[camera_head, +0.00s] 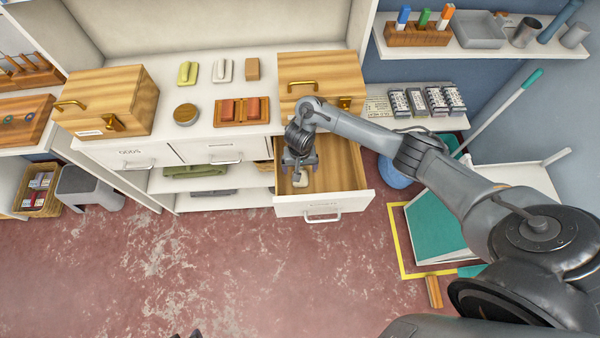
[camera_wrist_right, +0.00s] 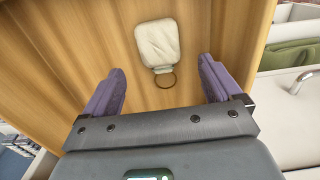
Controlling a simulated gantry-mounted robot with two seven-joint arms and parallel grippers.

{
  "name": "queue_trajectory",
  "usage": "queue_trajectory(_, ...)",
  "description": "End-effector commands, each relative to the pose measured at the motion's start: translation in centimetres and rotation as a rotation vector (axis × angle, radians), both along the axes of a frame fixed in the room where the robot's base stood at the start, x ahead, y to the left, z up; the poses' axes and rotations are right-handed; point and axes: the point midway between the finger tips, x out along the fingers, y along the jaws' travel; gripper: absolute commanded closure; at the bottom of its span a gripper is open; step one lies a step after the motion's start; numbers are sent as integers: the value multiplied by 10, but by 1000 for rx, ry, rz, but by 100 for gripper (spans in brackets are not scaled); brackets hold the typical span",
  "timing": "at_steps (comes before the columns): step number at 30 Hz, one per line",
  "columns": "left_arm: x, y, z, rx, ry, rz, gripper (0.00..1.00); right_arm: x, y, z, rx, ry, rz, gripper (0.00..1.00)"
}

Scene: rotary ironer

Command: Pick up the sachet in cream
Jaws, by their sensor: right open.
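The cream sachet (camera_head: 301,179) lies in the open wooden drawer (camera_head: 343,165), near its left side. In the right wrist view the sachet (camera_wrist_right: 158,43) is a rounded cream pouch with a dark ring at its near end, flat on the wood. My right gripper (camera_head: 299,163) reaches down into the drawer over the sachet.
The drawer's white front (camera_head: 322,206) and side walls surround the gripper. On the counter above stand wooden boxes (camera_head: 118,98) (camera_head: 318,75), a tray with red blocks (camera_head: 242,111) and small pads. A teal panel (camera_head: 435,225) stands right of the drawer. The floor in front is clear.

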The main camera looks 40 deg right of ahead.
Motion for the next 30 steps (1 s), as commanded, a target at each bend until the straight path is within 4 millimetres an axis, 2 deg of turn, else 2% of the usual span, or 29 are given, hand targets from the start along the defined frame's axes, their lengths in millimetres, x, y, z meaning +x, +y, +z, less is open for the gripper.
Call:
queue_trajectory(13,0,-3,-14,-12,0,9,69,2,-2,-47,0,0,0,8)
queue_trajectory(23,0,-3,-15,-13,0,8,69,2,-2,-53,0,-1,1,8)
queue_trajectory(25,0,-3,-15,-11,1,8,69,2,-2,-53,0,-1,0,15)
queue_trajectory(30,0,-1,-15,-6,0,4,69,2,-2,-53,0,-1,0,41)
